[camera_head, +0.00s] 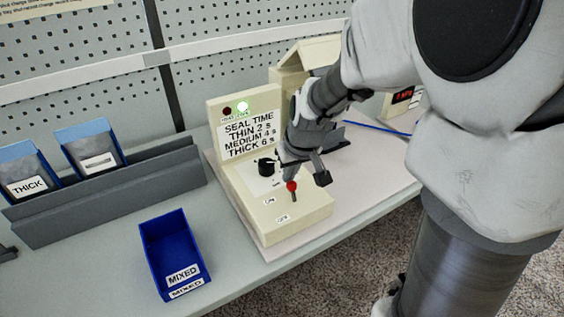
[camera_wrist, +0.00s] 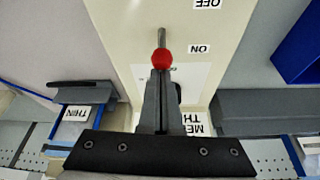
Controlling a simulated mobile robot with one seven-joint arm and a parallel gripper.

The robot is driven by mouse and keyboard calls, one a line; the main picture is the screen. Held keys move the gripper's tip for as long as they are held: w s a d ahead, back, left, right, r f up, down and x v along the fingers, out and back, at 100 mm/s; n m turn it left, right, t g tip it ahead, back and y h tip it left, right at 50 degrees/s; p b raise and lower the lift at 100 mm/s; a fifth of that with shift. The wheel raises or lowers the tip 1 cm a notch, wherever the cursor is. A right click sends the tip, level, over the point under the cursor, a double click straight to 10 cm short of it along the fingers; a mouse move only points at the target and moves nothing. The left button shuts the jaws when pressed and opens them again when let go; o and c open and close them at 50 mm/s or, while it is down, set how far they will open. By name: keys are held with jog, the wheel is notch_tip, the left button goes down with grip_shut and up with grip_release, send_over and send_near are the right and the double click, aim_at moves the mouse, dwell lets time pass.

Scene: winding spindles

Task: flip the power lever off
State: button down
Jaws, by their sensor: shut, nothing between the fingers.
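The power lever (camera_head: 292,188) is a thin metal rod with a red ball tip on the beige sealing machine (camera_head: 300,222). The ON label lies beside it and the OFF label is nearer the machine's front edge. In the wrist view the red ball (camera_wrist: 162,59) is right at the ends of my shut fingers, and the rod extends past it toward the OFF label. My gripper (camera_head: 291,170) is shut and empty, pointing down just behind the lever; it also shows in the wrist view (camera_wrist: 160,75). I cannot tell whether the fingertips touch the ball.
A black knob (camera_head: 266,166) sits on the machine beside my gripper. A blue MIXED bin (camera_head: 170,254) stands to the left, and a grey rack (camera_head: 112,195) holds pouches.

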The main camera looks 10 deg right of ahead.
aim_at(294, 183)
jog(key=shift+s+t+b, duration=0.25)
jog(key=shift+t+b, duration=0.15)
jog(key=shift+b, duration=0.75)
jog(key=shift+s+d+b, duration=0.1)
jog(key=shift+b, duration=0.55)
jog(key=b, duration=0.1)
jog(key=t+b, duration=0.1)
jog(key=b, duration=0.1)
jog(key=shift+s+d+f+y+b, duration=0.1)
jog(key=shift+s+f+y+b, duration=0.05)
jog(key=shift+s+y+b, duration=0.15)
jog(key=t+b, duration=0.1)
jog(key=b, duration=0.3)
jog(key=s+t+b, duration=0.1)
jog(key=b, duration=0.3)
jog(key=shift+s+d+t+y, duration=0.2)
jog(key=shift+s+t+y, duration=0.1)
jog(key=shift+t+y, duration=0.1)
jog(key=shift+s+d+r+b, duration=0.15)
jog(key=shift+s+r+b, duration=0.1)
jog(key=shift+b, duration=0.5)
jog(key=shift+r, duration=0.25)
jog(key=shift+r+p, duration=0.1)
jog(key=shift+p, duration=0.2)
jog(key=shift+r+p, duration=0.5)
jog(key=shift+r, duration=0.2)
